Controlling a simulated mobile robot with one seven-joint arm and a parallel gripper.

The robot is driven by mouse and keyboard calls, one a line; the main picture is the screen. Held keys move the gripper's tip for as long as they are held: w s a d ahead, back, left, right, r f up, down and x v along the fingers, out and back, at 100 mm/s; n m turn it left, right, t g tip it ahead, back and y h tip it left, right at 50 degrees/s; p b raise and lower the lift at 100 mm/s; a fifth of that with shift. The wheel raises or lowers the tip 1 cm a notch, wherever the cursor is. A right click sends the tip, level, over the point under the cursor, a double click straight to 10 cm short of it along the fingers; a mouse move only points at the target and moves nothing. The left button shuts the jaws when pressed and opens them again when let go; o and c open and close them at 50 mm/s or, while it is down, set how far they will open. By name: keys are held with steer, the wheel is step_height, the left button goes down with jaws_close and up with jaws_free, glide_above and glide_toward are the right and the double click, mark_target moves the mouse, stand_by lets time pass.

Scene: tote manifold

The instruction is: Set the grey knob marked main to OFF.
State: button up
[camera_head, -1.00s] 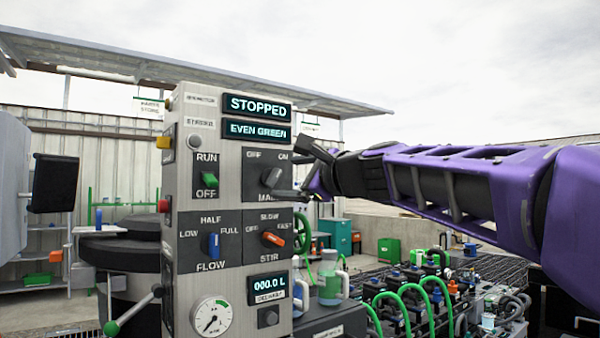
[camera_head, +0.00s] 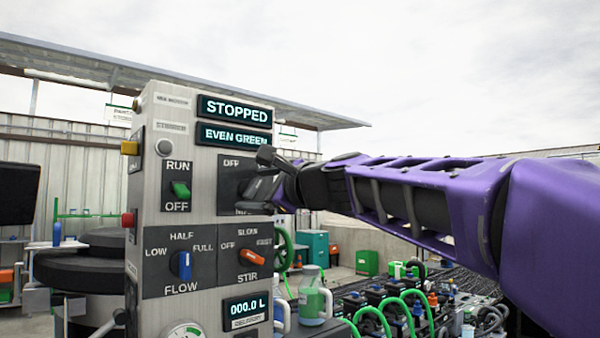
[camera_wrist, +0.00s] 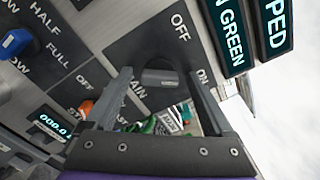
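The grey main knob (camera_wrist: 160,78) sits on a dark plate (camera_head: 229,178) at the upper right of the panel, with OFF and ON printed above it. In the wrist view its bar lies crosswise, with one end toward the ON label. My gripper (camera_head: 268,180) is at the plate and hides the knob in the head view. In the wrist view my gripper (camera_wrist: 159,74) is open, with one finger on each side of the knob. I cannot tell whether either finger touches it.
Below on the panel are a blue flow knob (camera_head: 184,265) and an orange stir knob (camera_head: 252,257). A green run switch (camera_head: 180,189) is to the left. Displays above read STOPPED (camera_head: 235,110) and EVEN GREEN (camera_head: 233,135). Hoses and bottles stand low at the right.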

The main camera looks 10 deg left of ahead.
steer(key=c, duration=1.3)
steer(key=shift+c, duration=0.2)
steer(key=shift+n+b, duration=0.35)
steer(key=shift+n, duration=0.05)
steer(key=shift+f+n+b, duration=0.15)
steer(key=shift+n+b, duration=0.55)
steer(key=shift+n, duration=0.3)
steer(key=n+b, duration=0.2)
steer(key=n, duration=0.1)
steer(key=shift+n, duration=0.3)
steer(key=n+b, duration=0.2)
steer(key=n, duration=0.1)
steer(key=shift+n, duration=0.3)
steer(key=shift+n+b, duration=1.05)
steer(key=shift+n, duration=0.95)
steer(key=shift+r, duration=0.2)
